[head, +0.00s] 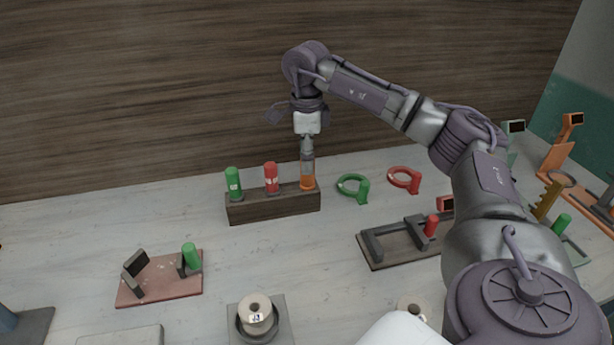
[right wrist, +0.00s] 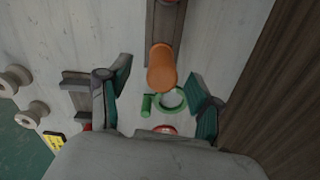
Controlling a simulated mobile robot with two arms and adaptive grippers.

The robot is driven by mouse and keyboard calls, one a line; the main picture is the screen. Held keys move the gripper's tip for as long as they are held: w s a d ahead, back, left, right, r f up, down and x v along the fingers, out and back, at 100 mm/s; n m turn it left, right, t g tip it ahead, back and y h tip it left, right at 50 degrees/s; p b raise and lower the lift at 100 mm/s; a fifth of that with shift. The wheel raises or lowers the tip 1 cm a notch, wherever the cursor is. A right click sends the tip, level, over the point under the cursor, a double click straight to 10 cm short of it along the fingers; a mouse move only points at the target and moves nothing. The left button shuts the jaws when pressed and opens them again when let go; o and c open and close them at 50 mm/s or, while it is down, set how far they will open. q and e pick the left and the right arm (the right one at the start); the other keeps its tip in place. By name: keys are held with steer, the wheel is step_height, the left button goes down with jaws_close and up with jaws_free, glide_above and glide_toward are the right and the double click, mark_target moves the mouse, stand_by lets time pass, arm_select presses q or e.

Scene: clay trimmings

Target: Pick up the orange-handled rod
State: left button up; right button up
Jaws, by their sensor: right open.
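The orange-handled rod (head: 308,184) stands in the right end of a dark wooden block (head: 273,207) in the head view. Its orange handle also shows in the right wrist view (right wrist: 161,70). My right gripper (head: 307,160) points down over it, and a finger covers part of the handle in the head view. In the right wrist view the two fingers are spread, with the handle between them toward their tips. No grip on the handle shows. My left gripper is not in view.
Red (head: 271,178) and green (head: 233,184) handles stand in the same block, to the left. Green (head: 345,185) and red (head: 402,174) rings lie to its right. A dark tray (head: 385,250) and a reddish board (head: 160,290) are nearer. A wooden wall (head: 150,90) rises behind.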

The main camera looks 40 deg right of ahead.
mark_target(307, 182)
steer(key=f, duration=0.4)
steer(key=shift+d+f+p, duration=0.25)
steer(key=shift+f+p, duration=0.1)
steer(key=shift+f, duration=0.05)
jaws_close()
